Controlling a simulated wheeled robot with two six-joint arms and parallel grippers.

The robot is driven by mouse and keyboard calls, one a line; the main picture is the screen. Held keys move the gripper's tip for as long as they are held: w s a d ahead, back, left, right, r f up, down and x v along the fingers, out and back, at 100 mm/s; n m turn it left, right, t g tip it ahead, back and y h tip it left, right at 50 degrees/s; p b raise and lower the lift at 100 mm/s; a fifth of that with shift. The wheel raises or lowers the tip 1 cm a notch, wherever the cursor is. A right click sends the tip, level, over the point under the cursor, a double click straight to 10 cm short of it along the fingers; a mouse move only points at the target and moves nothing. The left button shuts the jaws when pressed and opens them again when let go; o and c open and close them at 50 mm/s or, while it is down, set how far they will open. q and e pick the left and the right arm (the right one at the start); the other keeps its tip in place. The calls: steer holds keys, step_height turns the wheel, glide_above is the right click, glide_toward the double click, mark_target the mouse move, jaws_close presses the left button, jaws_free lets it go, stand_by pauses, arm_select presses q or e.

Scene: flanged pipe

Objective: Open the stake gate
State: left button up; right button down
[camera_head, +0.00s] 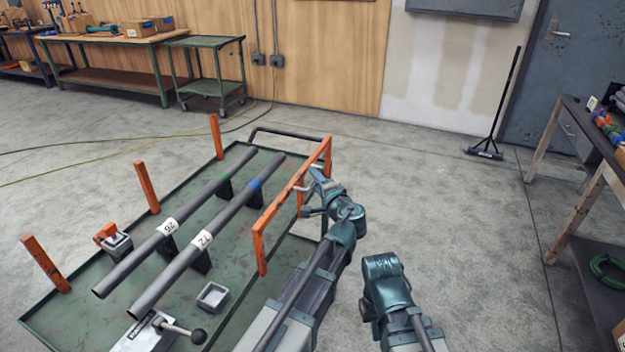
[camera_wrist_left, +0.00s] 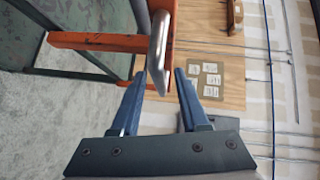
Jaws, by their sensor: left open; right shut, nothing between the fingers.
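The orange stake gate (camera_head: 292,198) stands along the right side of the green cart bed, and it looks closed. My left gripper (camera_head: 316,178) is at the gate's far part, on its outer side. In the left wrist view, the gate's orange bar (camera_wrist_left: 95,42) crosses the upper left, and a rounded metal handle (camera_wrist_left: 157,52) hangs down from the top. The open fingers of my left gripper (camera_wrist_left: 160,75) have the handle's lower end between their tips, with no clear grip on it. My right arm shows at the lower middle, but its fingers are hidden.
The cart bed (camera_head: 75,315) carries two grey pipes (camera_head: 200,205) on black supports and several orange stakes (camera_head: 147,187). A workbench (camera_head: 585,130) stands at the right and a broom (camera_head: 495,110) leans by the door. The floor right of the gate is clear.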

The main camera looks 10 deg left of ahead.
arm_select(q)
jaws_close()
stand_by(1.3)
